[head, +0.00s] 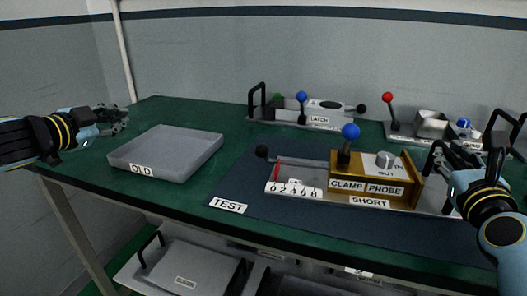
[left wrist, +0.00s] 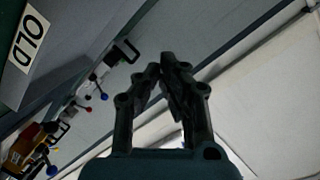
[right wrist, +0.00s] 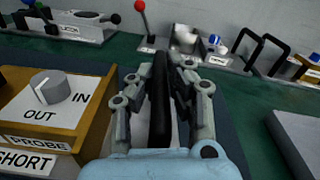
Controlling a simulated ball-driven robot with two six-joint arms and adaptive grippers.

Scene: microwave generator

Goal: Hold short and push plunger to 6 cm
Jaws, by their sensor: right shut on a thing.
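The SHORT unit (head: 369,201) stands on the dark TEST mat, with a blue-knobbed clamp lever (head: 350,132) upright and a grey PROBE knob (head: 385,159) between IN and OUT marks. Its black plunger knob (head: 262,151) is at the left end. A red pointer (head: 277,170) stands near the low end of the number scale (head: 291,189). My right gripper (head: 440,152) is shut on the unit's black handle (right wrist: 160,100) at its right end. My left gripper (head: 122,118) is shut and empty, in the air left of the OLD tray, well away from the plunger.
The grey OLD tray (head: 168,150) is empty at the left of the green table. A LATCH unit (head: 320,112) and a red-knobbed unit (head: 390,120) stand behind. The TEST mat (head: 240,185) is bare left of the unit. A shelf below holds a grey unit (head: 195,270).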

